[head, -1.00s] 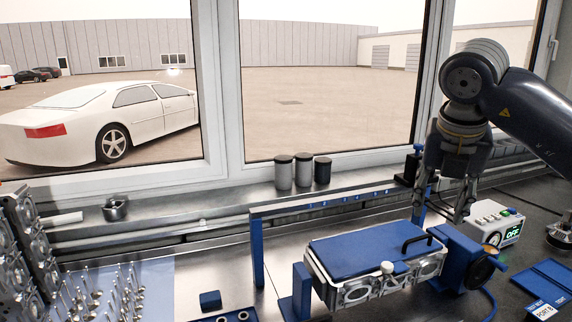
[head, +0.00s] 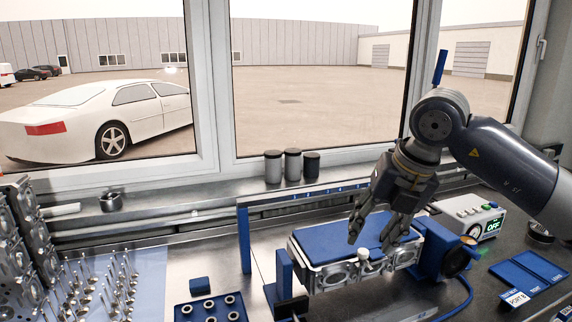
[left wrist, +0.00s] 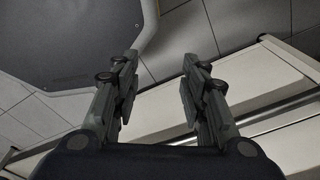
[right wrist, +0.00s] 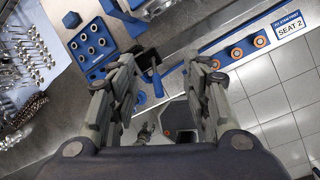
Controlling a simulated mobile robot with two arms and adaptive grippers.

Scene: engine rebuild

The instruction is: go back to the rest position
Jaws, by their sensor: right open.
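My right gripper (head: 371,240) hangs in front of the blue-topped cylinder head (head: 335,268) on the bench. Its fingers are apart with nothing between them. Whether it touches the blue cover (head: 325,242) I cannot tell; it hides part of the cover. The right wrist view shows the same gripper (right wrist: 163,68) open and empty above the bench. My left gripper (left wrist: 160,66) shows only in the left wrist view, fingers apart and empty, over a tiled floor.
A blue block with holes (head: 211,307), upright valves on a mat (head: 150,280) and grey heads (head: 22,240) stand left. A tester reading OFF (head: 470,219) and blue trays (head: 541,268) lie right. Three canisters (head: 292,166) stand on the sill.

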